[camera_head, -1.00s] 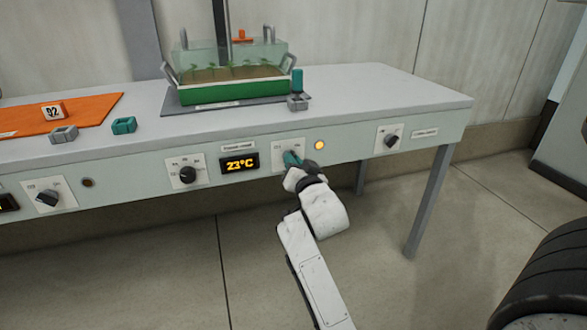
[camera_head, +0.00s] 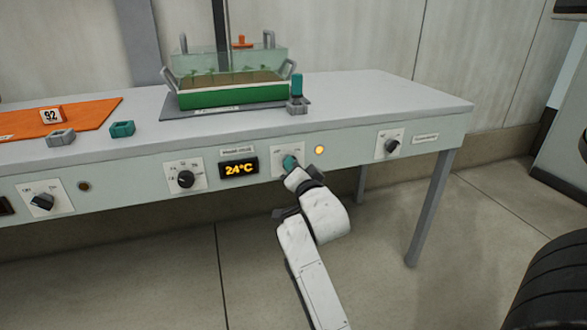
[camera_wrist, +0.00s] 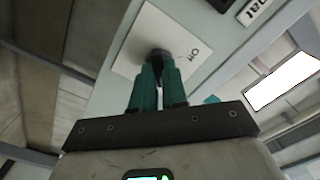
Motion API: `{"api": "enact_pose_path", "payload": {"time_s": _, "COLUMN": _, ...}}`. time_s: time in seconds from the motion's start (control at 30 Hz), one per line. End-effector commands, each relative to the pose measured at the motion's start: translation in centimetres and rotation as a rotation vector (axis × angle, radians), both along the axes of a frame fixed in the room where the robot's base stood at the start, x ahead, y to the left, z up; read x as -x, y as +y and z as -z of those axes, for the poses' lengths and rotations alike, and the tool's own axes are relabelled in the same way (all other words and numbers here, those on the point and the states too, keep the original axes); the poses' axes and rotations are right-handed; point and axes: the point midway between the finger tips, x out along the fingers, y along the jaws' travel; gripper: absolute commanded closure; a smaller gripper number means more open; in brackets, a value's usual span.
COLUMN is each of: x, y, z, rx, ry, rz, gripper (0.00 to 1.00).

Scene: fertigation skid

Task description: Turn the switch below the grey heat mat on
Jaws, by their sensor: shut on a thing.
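The grey heat mat (camera_head: 180,107) lies on the bench under a green tray of seedlings (camera_head: 232,95) with a clear cover. Below it on the bench front is the switch, a dark knob (camera_wrist: 160,54) on a white plate (camera_wrist: 140,28) marked "Off" on one side. My gripper (camera_head: 290,163) reaches the switch from the front, and its teal fingers (camera_wrist: 158,75) are shut on the knob. The fingers hide most of the knob in the head view. The amber lamp (camera_head: 319,150) right of the switch is lit. The display (camera_head: 239,168) left of it reads 24°C.
Other black knobs sit on the bench front at far left (camera_head: 43,201), left of the display (camera_head: 186,179) and at right (camera_head: 391,146). An orange mat (camera_head: 85,117) and small clips lie on the bench top. The floor in front is clear.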

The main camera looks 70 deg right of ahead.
Motion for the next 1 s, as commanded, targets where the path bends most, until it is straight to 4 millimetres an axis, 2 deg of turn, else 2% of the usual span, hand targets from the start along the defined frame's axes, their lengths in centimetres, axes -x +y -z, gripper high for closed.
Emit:
{"api": "enact_pose_path", "payload": {"time_s": 0.13, "x": 0.0, "y": 0.0, "z": 0.1, "rx": -0.003, "ry": 0.0, "rz": 0.0, "gripper": 1.0}}
{"api": "enact_pose_path", "payload": {"time_s": 0.17, "x": 0.0, "y": 0.0, "z": 0.1, "rx": -0.003, "ry": 0.0, "rz": 0.0, "gripper": 0.84}}
{"api": "enact_pose_path", "payload": {"time_s": 0.4, "x": 0.0, "y": 0.0, "z": 0.1, "rx": -0.002, "ry": 0.0, "rz": 0.0, "gripper": 0.62}}
{"api": "enact_pose_path", "payload": {"time_s": 0.73, "x": 0.3, "y": 0.3, "z": 0.1, "rx": 0.0, "ry": 0.002, "rz": 0.0, "gripper": 0.62}}
{"api": "enact_pose_path", "payload": {"time_s": 1.0, "x": 2.8, "y": 3.4, "z": 0.1, "rx": 0.0, "ry": 0.004, "rz": -0.001, "gripper": 0.62}}
